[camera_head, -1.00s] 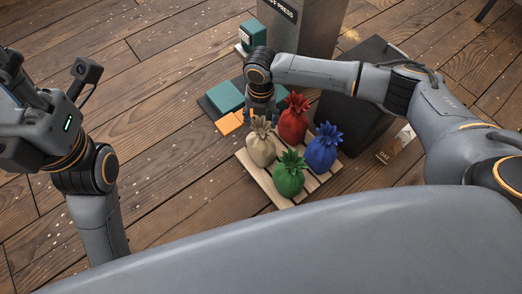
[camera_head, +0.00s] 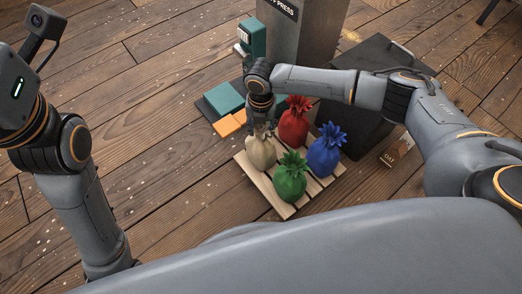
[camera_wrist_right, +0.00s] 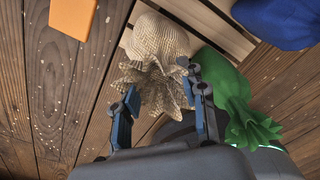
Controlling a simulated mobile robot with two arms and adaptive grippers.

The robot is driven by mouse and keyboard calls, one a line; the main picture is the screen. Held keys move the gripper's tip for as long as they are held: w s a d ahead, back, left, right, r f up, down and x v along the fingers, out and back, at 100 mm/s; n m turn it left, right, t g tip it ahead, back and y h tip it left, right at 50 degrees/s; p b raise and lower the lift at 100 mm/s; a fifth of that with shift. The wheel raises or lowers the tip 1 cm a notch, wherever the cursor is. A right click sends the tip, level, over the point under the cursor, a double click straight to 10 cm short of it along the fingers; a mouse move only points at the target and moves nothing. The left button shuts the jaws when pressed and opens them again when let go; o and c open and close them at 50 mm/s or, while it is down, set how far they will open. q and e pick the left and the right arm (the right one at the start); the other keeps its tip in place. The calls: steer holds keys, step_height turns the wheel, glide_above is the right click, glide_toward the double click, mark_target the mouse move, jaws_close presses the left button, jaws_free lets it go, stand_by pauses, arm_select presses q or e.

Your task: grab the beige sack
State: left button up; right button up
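The beige sack (camera_head: 261,153) stands upright at the left corner of a pale slatted pallet (camera_head: 284,209). My right gripper (camera_head: 262,126) points down over its top and partly hides its ruffled neck. In the right wrist view, the beige sack (camera_wrist_right: 158,42) shows its woven body and frilled top. The right gripper's two fingers (camera_wrist_right: 162,88) are apart, one on each side of the frilled top; I cannot tell if they touch it. My left arm shows at the left edge; its fingers are out of the frame.
A red sack (camera_head: 294,126), a blue sack (camera_head: 325,157) and a green sack (camera_head: 290,180) stand close by on the pallet. Teal (camera_head: 222,98) and orange (camera_head: 228,126) blocks lie behind it. A dark box (camera_head: 365,120) and a grey press (camera_head: 304,40) stand further back.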

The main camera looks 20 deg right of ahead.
jaws_close()
steer(key=shift+r, duration=0.1)
